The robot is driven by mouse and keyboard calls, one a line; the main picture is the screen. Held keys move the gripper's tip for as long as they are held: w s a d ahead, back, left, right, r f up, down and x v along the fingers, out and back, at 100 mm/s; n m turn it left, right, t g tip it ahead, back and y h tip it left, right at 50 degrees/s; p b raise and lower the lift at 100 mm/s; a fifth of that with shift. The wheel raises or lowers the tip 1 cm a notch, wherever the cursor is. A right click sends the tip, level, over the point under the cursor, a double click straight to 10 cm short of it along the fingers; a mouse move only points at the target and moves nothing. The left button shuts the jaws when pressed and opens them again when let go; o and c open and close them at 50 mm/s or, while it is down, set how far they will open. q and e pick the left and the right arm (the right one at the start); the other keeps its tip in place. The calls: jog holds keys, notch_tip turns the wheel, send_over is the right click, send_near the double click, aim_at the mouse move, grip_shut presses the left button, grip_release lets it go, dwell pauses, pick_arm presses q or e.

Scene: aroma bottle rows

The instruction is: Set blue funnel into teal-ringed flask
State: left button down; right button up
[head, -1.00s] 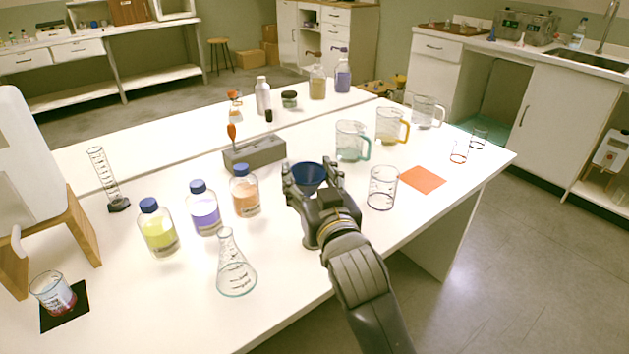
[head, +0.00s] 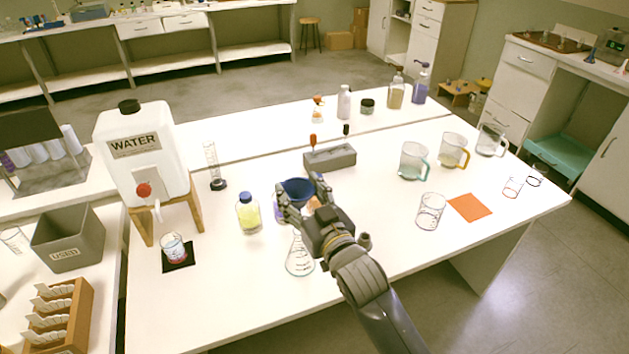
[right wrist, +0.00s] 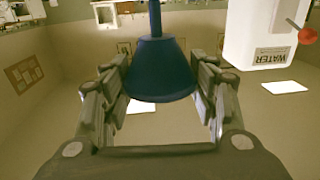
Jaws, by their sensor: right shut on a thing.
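My right gripper (head: 299,193) is shut on the blue funnel (head: 297,187), which it holds above the table. In the right wrist view, the funnel (right wrist: 163,72) sits between the two fingers, and its stem points to the top of the picture. The clear conical flask (head: 300,262) stands upright on the table just below the gripper in the head view. A faint teal tint shows at its base; its neck is partly covered by my gripper. The funnel is apart from the flask. My left gripper is not in view.
A yellow bottle (head: 249,214) stands left of the gripper; purple and orange bottles are mostly hidden behind it. A grey block (head: 330,159) lies behind. A glass beaker (head: 430,212) and orange mat (head: 469,207) are at the right, the water tank (head: 140,150) at the left.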

jog(key=shift+a, duration=0.15)
dwell(0.3)
jog(key=shift+f, duration=0.15)
jog(key=shift+f+b, duration=1.6)
jog(key=shift+f, duration=1.25)
jog(key=shift+r+p, duration=0.1)
jog(key=shift+p, duration=0.7)
jog(key=shift+f+b, duration=0.75)
jog(key=shift+f, duration=0.8)
